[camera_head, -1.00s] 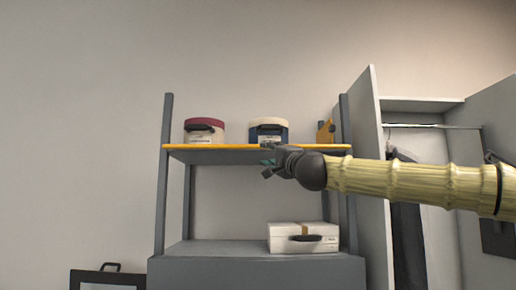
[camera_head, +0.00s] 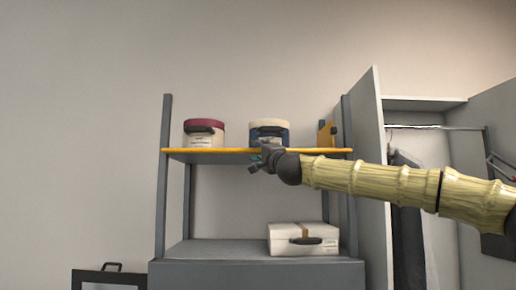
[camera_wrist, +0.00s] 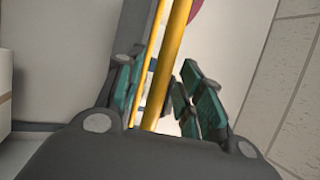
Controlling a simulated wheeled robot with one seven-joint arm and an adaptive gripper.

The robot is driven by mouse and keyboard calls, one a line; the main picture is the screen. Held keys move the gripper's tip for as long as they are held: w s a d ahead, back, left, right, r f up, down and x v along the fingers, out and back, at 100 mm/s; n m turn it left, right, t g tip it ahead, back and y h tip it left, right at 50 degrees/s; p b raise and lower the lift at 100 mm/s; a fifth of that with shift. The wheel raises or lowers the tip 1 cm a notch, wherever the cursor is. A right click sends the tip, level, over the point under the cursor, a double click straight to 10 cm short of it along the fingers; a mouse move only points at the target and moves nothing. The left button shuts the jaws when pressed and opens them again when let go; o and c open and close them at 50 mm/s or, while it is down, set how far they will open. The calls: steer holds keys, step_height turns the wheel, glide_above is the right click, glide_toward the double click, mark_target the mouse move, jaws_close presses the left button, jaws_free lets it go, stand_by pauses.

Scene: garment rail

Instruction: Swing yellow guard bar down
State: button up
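The yellow guard bar (camera_head: 215,151) runs level across the front of the upper shelf, between the two grey posts. In the wrist view the bar (camera_wrist: 170,60) passes as a thick yellow rod between my fingers. My gripper (camera_head: 256,161) is at the bar, right of its middle, below the blue and cream round box. In the wrist view my gripper (camera_wrist: 160,98) is open, with a green-padded finger on each side of the bar and gaps showing. I cannot tell whether either pad touches it. My gripper hides a small part of the bar in the head view.
Behind the bar stand a maroon-lidded round box (camera_head: 204,133), the blue and cream box (camera_head: 269,133) and a yellow item (camera_head: 327,134). A white case (camera_head: 303,239) lies on the lower shelf. A grey wardrobe (camera_head: 369,150) with a hanging garment stands right.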

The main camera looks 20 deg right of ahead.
steer(key=shift+w+r, duration=0.1)
steer(key=shift+w, duration=0.2)
jaws_close()
